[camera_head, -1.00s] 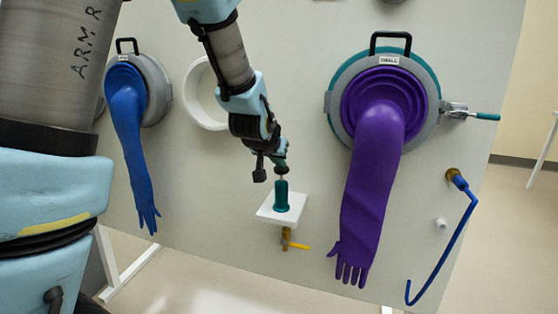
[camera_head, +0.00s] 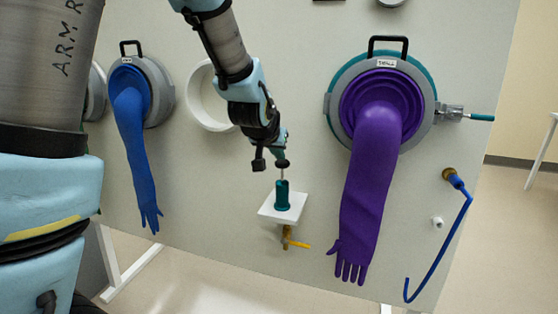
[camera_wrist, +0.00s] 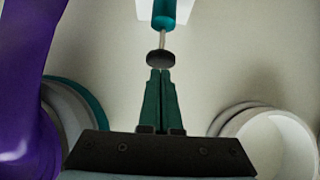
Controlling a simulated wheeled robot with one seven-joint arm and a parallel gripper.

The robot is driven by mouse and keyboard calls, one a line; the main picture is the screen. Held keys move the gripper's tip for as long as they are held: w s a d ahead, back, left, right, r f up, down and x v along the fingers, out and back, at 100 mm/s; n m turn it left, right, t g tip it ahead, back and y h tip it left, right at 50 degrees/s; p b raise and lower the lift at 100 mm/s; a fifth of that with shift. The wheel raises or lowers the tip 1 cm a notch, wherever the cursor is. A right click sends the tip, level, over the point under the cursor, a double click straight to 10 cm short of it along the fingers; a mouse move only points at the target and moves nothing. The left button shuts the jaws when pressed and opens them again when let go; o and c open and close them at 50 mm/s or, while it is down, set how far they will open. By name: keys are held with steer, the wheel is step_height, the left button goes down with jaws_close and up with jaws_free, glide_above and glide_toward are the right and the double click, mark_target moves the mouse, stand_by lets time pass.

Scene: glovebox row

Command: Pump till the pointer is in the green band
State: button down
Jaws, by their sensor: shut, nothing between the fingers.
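The hand pump has a teal body (camera_head: 282,196) on a small white shelf (camera_head: 267,211) on the panel. Its black knob (camera_head: 282,164) stands above the body on a thin rod, part of which shows. In the wrist view the knob (camera_wrist: 160,59) lies right at the fingertips, with the rod and teal body (camera_wrist: 164,14) beyond it. My gripper (camera_wrist: 160,74) is shut, its dark green fingers together and empty. In the head view my gripper (camera_head: 279,153) is just above the knob; I cannot tell whether they touch. No pointer or green band is visible.
A purple glove (camera_head: 369,190) hangs from a port right of the pump; a blue glove (camera_head: 133,150) hangs to the left. A white ring (camera_head: 204,97) is behind my arm. A yellow-handled valve (camera_head: 298,243) is under the shelf. A blue hose (camera_head: 450,240) hangs at right.

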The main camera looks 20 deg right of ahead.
steer(key=v, duration=0.8)
steer(key=shift+p, duration=0.35)
steer(key=shift+a, duration=0.1)
